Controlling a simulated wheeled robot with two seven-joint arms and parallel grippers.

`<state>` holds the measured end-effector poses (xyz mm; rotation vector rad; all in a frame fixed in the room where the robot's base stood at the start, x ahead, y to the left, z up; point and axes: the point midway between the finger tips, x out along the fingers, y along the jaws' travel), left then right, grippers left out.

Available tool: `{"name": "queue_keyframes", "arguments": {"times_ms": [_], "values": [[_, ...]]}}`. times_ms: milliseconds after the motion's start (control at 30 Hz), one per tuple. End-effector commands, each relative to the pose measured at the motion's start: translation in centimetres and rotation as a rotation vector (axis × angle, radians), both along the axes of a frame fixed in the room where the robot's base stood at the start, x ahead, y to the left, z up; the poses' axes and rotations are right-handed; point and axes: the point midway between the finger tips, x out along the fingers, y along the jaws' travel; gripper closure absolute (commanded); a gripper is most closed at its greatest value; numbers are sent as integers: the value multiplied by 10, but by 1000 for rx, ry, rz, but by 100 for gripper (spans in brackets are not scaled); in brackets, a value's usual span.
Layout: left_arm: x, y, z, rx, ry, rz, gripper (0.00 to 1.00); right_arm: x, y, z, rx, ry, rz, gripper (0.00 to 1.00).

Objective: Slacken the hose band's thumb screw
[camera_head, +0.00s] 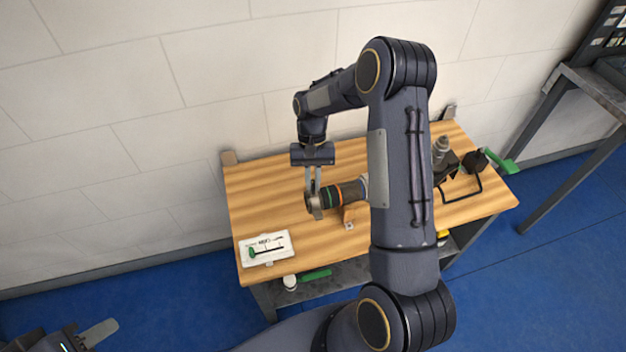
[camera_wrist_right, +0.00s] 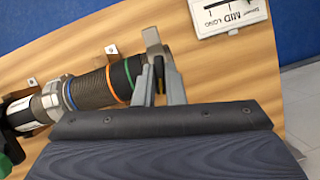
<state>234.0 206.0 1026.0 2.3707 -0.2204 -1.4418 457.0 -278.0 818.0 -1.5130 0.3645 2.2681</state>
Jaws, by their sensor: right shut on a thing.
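A dark ribbed cylinder (camera_head: 344,194) with an orange and a green ring lies along the table; it also shows in the right wrist view (camera_wrist_right: 91,91). A grey metal band (camera_head: 315,207) is at its left end; in the right wrist view (camera_wrist_right: 152,38) it is just past the fingertips. My right gripper (camera_head: 314,195) points down at that end, its fingers (camera_wrist_right: 158,72) closed on a small part by the band. This looks like the thumb screw, mostly hidden between the fingers. My left gripper (camera_head: 92,337) is at the bottom left, away from the table, only partly in frame.
A white card (camera_head: 265,248) marked MID and LONG lies at the wooden table's (camera_head: 285,205) front left. Small brackets stand beside the cylinder. A dark tool with a green handle (camera_head: 500,163) is at the right. My right arm hides the table's middle right.

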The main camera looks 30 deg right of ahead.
Motion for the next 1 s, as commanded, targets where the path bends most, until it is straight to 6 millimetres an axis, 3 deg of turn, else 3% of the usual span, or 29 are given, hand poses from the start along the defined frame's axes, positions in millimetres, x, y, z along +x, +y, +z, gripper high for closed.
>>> {"name": "queue_keyframes", "arguments": {"times_ms": [200, 233, 400, 733, 1000], "values": [[0, 0, 0, 0, 0, 0, 64, 1, 0, 1, -1, -3, 0, 100], [0, 0, 0, 0, 0, 0, 64, 1, 0, 1, -1, -3, -1, 88], [0, 0, 0, 0, 0, 0, 64, 1, 0, 0, 0, -2, -1, 68], [0, 0, -1, 0, 0, 0, 64, 2, -1, 5, -1, -3, -1, 68], [0, 0, -6, 0, 0, 0, 64, 18, -8, 44, -1, -6, -2, 68]]}}
